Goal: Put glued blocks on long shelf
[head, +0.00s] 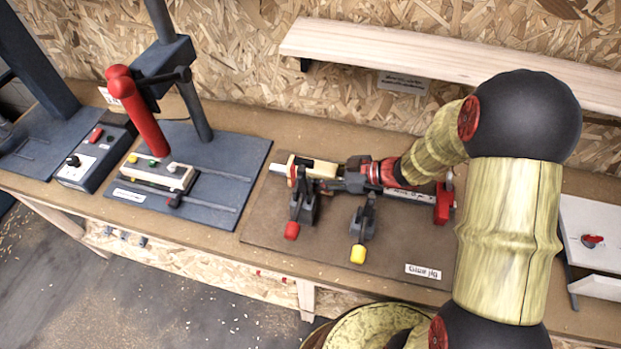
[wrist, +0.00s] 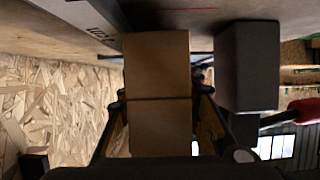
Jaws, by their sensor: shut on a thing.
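The glued blocks (wrist: 157,67) are two tan wooden blocks joined at a dark seam, filling the middle of the wrist view. My gripper (wrist: 158,120) has a finger on each side of them and is shut on them. In the head view the blocks (head: 322,168) show as a pale piece at the left end of my gripper (head: 335,180), over the glue jig (head: 400,255); their underside is hidden, so I cannot tell whether they touch the jig. The long shelf (head: 450,55) is a pale wooden board on the back wall, above and behind the jig.
A clamp with a red tip (head: 291,231) and one with a yellow tip (head: 358,254) stand in front of my gripper. A red stop (head: 444,203) is at the jig's right. A drill press with a red handle (head: 137,110) stands left. The visible shelf top is clear.

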